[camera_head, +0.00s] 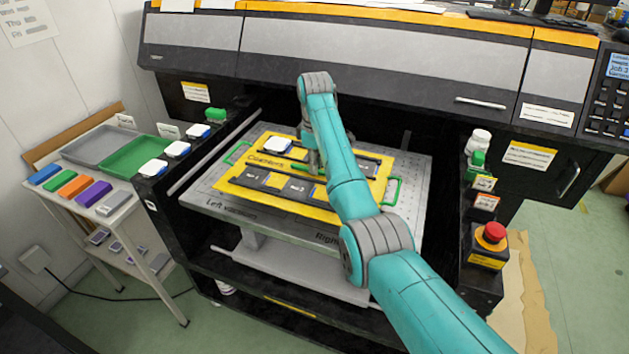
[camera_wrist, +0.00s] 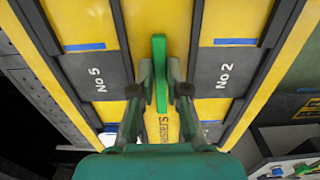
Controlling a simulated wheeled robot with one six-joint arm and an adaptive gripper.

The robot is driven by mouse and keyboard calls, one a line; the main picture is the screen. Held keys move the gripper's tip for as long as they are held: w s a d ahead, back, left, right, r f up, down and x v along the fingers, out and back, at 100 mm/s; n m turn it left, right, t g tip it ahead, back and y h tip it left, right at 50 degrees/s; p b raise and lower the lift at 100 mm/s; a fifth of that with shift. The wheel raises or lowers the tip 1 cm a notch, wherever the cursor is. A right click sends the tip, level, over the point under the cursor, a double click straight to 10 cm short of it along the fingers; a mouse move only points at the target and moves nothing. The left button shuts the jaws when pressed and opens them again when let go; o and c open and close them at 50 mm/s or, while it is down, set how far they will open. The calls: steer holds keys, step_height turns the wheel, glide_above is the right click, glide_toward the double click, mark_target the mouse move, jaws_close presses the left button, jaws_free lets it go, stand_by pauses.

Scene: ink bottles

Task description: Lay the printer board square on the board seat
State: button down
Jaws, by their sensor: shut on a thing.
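The printer board (camera_head: 322,214) is a yellow plate with dark numbered slots and the word "Coasters". My gripper (camera_wrist: 160,92) is shut on the board's upright green handle (camera_wrist: 160,60), between slots No 5 and No 2. In the head view my arm hides part of the board's middle and right. A white tile (camera_head: 278,146) lies at the board's far left.
Green loops (camera_head: 394,190) stand at the board's left and right sides. An emergency-stop box (camera_head: 490,240) and small bottles (camera_head: 478,143) line the right ledge. White pads (camera_head: 177,149) line the left ledge. A side table (camera_head: 118,215) holds trays and coloured blocks.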

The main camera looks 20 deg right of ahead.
steer(key=shift+a+f, duration=0.1)
steer(key=shift+f, duration=2.8)
steer(key=c, duration=1.2)
jaws_free()
steer(key=shift+f, duration=0.15)
